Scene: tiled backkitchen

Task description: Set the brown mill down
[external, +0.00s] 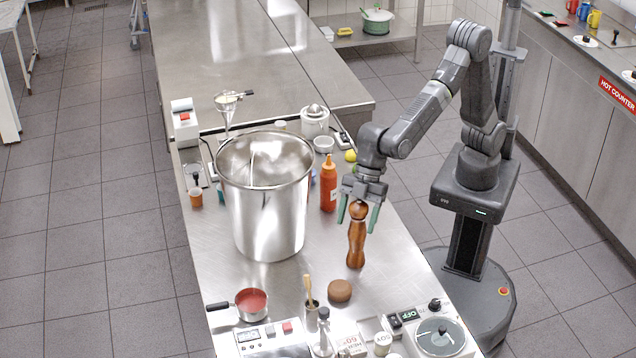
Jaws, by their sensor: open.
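The brown mill (356,243) is a tall turned wooden pepper mill. It stands upright on the steel counter (400,262), to the right of a large steel pot. My gripper (358,217) points down over it from above. Its green-tipped fingers are open, one on each side of the mill's top. I cannot tell whether either finger touches the wood.
The large steel pot (268,225) stands left of the mill, with an orange-red squeeze bottle (329,185) behind. A brown round lump (340,291), a red-filled saucepan (251,304) and a scale (440,337) lie in front. Some bare counter shows right of the mill.

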